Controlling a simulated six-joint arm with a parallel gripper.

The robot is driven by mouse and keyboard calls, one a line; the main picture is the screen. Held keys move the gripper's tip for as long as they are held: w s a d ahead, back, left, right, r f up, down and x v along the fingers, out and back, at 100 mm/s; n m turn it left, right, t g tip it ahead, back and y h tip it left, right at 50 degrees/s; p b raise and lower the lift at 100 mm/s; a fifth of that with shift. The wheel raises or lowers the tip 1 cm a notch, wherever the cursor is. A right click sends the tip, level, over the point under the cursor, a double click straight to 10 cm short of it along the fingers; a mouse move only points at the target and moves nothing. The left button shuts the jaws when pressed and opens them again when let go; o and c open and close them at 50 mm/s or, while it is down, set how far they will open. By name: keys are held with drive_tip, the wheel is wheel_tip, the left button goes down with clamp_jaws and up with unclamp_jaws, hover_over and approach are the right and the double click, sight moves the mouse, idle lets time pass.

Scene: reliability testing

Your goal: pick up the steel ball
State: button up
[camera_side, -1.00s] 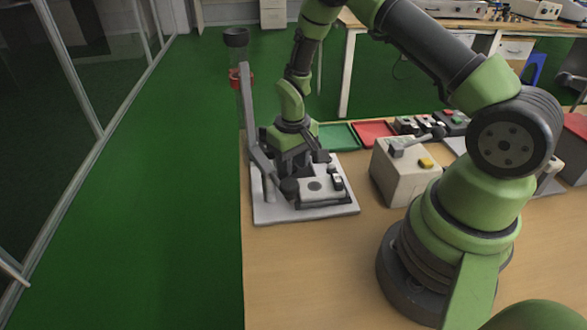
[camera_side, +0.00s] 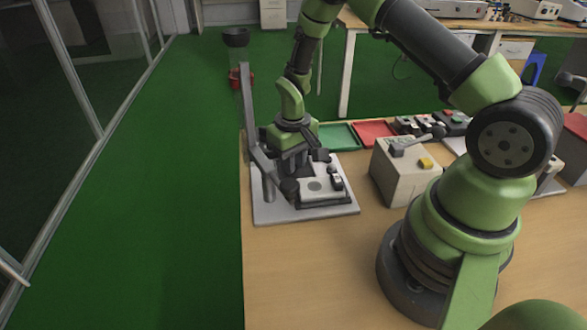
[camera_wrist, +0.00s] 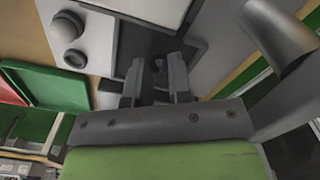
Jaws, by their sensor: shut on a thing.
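My gripper (camera_side: 290,172) is low over the left part of a pale base plate (camera_side: 335,210), beside a tall grey post. In the wrist view my gripper (camera_wrist: 158,82) has its two dark fingers close together, shut on a small dark grey rounded thing, which looks like the steel ball (camera_wrist: 159,66). Only a little of the ball shows between the fingers. In the side view the fingers and nearby dark parts hide it, and I cannot tell whether it touches what is below.
The tall post (camera_side: 249,110) with a red collar (camera_side: 235,78) stands close to my gripper's left. A small device (camera_side: 319,190) is on the plate. A beige box (camera_side: 402,170) with a lever stands to the right. Green (camera_side: 338,136) and red (camera_side: 373,133) trays lie behind.

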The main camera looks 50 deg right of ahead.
drive_tip(key=shift+r, duration=2.4)
